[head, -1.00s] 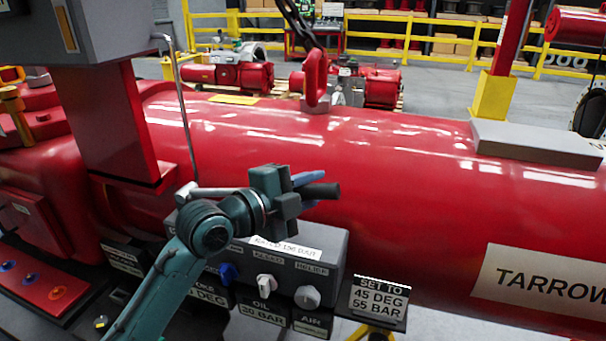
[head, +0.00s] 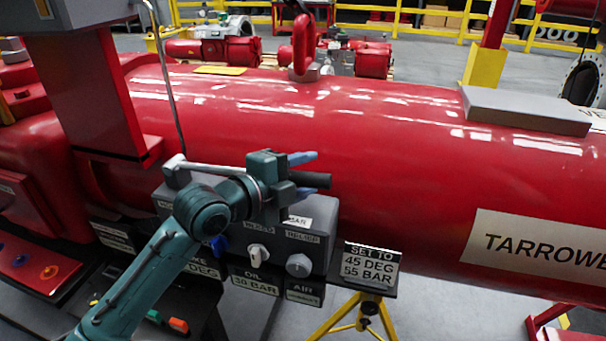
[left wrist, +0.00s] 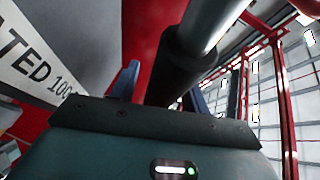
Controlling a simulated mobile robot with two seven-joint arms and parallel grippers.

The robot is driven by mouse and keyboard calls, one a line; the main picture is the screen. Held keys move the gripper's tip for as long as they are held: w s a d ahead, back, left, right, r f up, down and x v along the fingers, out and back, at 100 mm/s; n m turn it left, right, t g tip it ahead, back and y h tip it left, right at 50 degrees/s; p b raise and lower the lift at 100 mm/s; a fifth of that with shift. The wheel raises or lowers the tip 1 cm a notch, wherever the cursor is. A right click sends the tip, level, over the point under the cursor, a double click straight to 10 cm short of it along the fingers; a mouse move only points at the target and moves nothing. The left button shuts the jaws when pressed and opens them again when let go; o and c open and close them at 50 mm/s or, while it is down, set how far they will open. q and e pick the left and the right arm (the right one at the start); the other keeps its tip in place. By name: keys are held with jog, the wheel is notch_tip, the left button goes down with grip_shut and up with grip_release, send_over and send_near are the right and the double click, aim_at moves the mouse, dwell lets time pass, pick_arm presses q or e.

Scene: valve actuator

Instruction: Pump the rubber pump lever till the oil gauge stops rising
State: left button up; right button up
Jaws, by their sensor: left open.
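The pump lever has a pale metal rod (head: 215,168) that runs right from its pivot on top of the grey control box. Its black rubber grip (head: 316,180) sticks out past my left gripper (head: 300,172). The lever slopes slightly down to the right. My left gripper is open, with its blue fingers on either side of the grip. In the left wrist view the black grip (left wrist: 176,72) passes between the two blue fingers (left wrist: 163,92); whether they touch it I cannot tell. I cannot make out the oil gauge. My right gripper is out of view.
The grey control box (head: 318,228) carries knobs and labels, including "OIL 30 BAR" (head: 254,282). A "SET TO 45 DEG 55 BAR" sign (head: 371,265) stands to its right above a yellow stand (head: 345,312). The large red cylinder (head: 400,150) lies close behind the lever.

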pick_arm(q)
jog(key=shift+a, duration=0.1)
jog(key=shift+s+a, duration=0.2)
jog(key=shift+s, duration=0.05)
jog(key=b+v, duration=0.2)
jog(key=v, duration=1)
jog(key=shift+s, duration=0.2)
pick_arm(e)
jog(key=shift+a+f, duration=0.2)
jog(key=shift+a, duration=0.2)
pick_arm(q)
jog(key=shift+a+r, duration=0.1)
jog(key=shift+r, duration=0.05)
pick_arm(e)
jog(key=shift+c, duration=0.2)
